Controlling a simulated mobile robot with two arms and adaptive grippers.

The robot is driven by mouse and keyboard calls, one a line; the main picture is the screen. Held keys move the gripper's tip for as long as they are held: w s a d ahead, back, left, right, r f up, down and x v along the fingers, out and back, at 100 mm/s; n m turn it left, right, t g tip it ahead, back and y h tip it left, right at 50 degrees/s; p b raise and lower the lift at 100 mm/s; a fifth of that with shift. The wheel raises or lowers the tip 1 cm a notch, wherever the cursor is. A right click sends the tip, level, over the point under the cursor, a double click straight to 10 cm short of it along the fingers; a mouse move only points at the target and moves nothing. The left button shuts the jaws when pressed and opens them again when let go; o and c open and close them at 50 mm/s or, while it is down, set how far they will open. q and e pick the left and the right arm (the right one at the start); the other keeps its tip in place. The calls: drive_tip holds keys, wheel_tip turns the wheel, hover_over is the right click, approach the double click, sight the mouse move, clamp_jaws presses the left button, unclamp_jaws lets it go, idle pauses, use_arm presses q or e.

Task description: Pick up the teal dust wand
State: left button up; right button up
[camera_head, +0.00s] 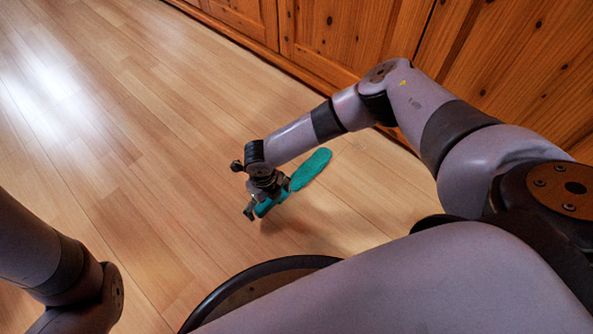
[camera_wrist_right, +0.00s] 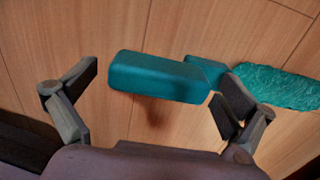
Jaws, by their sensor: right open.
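The teal dust wand (camera_head: 313,168) lies on the wooden floor, its broad head pointing up and right, toward the cabinet. My right gripper (camera_head: 262,205) is over its handle end and hides part of it. In the right wrist view the blocky teal handle (camera_wrist_right: 158,78) lies across the space between the spread fingers of my right gripper (camera_wrist_right: 160,75). One finger overlaps the handle near the narrow neck, and the textured head (camera_wrist_right: 270,84) extends past it to the right. The fingers are open and not closed on the wand. My left gripper is out of view.
A wooden cabinet front (camera_head: 340,35) runs along the top and right, beyond the wand. The plank floor (camera_head: 130,110) is clear to the left of the wand. My left arm shows at the lower left, away from it.

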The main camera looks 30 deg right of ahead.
drive_tip(key=shift+c, duration=0.4)
drive_tip(key=c, duration=1.4)
drive_tip(key=shift+o, duration=0.2)
drive_tip(key=shift+r, duration=0.15)
